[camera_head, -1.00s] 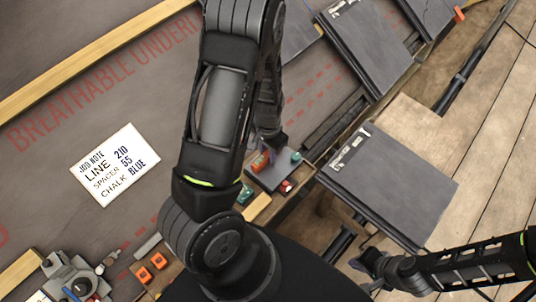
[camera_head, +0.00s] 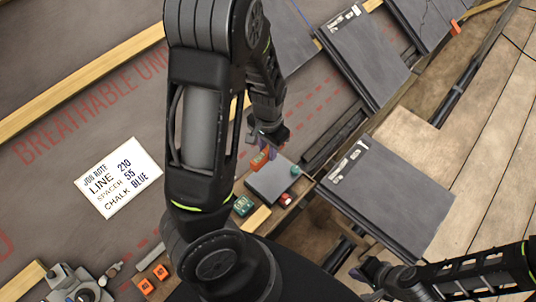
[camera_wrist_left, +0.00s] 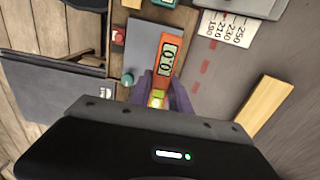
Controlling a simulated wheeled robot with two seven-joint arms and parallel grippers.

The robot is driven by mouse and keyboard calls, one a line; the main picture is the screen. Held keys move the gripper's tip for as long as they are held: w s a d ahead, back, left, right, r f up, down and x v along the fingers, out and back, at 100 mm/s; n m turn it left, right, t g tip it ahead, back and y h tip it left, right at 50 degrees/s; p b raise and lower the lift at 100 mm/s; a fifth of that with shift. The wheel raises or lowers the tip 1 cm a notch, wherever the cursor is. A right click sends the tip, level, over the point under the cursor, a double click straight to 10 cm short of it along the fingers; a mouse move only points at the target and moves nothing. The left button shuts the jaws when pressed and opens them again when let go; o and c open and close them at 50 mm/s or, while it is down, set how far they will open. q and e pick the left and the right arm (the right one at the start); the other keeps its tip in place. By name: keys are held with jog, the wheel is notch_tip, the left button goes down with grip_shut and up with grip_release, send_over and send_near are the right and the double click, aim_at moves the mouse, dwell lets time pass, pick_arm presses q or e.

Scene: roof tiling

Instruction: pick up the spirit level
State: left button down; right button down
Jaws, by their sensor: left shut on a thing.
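The spirit level (camera_wrist_left: 167,58) is an orange bar with a digital display reading 0.0 and a yellow-green vial. My left gripper (camera_wrist_left: 160,98), with purple fingers, is shut on its near end in the left wrist view. In the head view, the level (camera_head: 262,157) shows as a small orange piece below my left gripper (camera_head: 267,138), over the edge of a grey slab (camera_head: 270,186). I cannot tell whether the level touches the slab. My right gripper (camera_head: 370,270) is low on the right, and its jaws are unclear.
A teal item (camera_head: 295,171) and a red item (camera_head: 286,200) sit by the grey slab's edge. A green device (camera_head: 243,206) lies to its left. A large slate (camera_head: 385,200) is to the right. A job note (camera_head: 118,178) lies on the underlay.

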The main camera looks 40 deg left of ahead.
pick_arm(q)
jog(key=shift+r, duration=0.25)
dwell(0.4)
jog(key=w+d+n+p, duration=0.1)
jog(key=w+d, duration=0.9)
jog(key=d, duration=0.2)
jog(key=shift+d+r, duration=0.2)
jog(key=shift+r, duration=0.15)
jog(key=shift+w, duration=0.15)
